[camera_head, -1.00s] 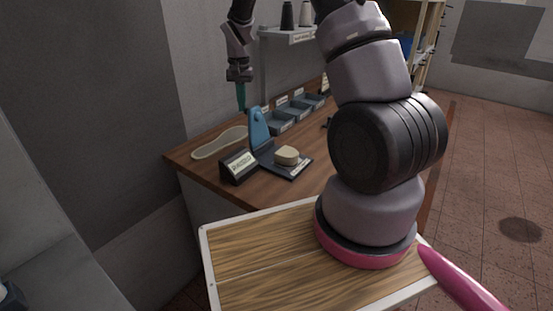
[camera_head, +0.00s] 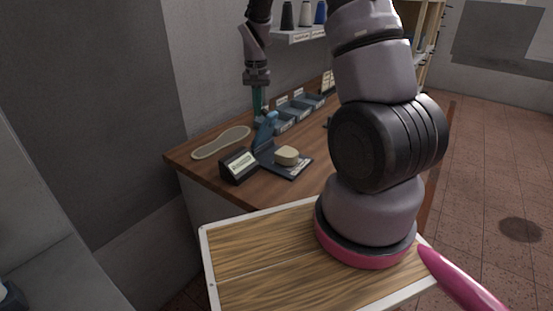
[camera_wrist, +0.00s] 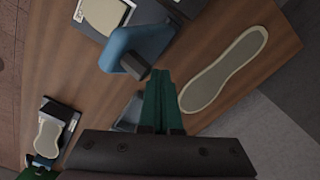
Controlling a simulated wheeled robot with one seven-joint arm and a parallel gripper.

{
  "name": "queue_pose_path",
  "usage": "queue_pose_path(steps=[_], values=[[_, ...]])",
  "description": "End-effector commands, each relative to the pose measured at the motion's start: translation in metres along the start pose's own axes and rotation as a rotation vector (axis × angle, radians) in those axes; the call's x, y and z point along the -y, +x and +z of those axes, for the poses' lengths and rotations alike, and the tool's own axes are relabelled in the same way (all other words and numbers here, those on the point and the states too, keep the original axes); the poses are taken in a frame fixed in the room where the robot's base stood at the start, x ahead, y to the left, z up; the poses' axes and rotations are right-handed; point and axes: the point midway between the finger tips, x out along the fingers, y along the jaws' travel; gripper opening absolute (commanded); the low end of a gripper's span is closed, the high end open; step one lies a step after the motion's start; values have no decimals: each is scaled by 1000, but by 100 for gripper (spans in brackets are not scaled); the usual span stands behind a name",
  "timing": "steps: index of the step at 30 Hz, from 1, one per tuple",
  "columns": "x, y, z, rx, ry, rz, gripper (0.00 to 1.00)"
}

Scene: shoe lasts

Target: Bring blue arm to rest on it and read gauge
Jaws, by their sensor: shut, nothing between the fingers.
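The blue arm (camera_head: 267,128) is hinged on a dark base plate (camera_head: 297,171) on the wooden bench. It leans part way toward the beige block (camera_head: 287,155), with a visible gap above the block. The gauge box (camera_head: 239,165), black with a pale labelled face, stands left of the plate; its reading is too small to tell. My gripper (camera_head: 257,108) is shut and empty, its green fingers just behind the blue arm. In the wrist view the fingers (camera_wrist: 160,85) are close beside the blue arm (camera_wrist: 132,46); I cannot tell whether they touch.
A pale insole (camera_head: 221,142) lies left of the device. Blue-grey bins (camera_head: 299,112) line the bench behind it, below a shelf with spools (camera_head: 305,14). In the wrist view a second small stand (camera_wrist: 52,130) is at lower left. The bench's front right is clear.

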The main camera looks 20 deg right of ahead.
Motion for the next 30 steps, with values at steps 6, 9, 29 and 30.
queue_pose_path(steps=[6,9,29,30], values=[[4,-12,-2,-2,-1,-1,0],[6,-24,-4,-3,0,-2,0],[18,-80,-10,0,0,0,0],[18,-80,-10,0,0,0,0]])
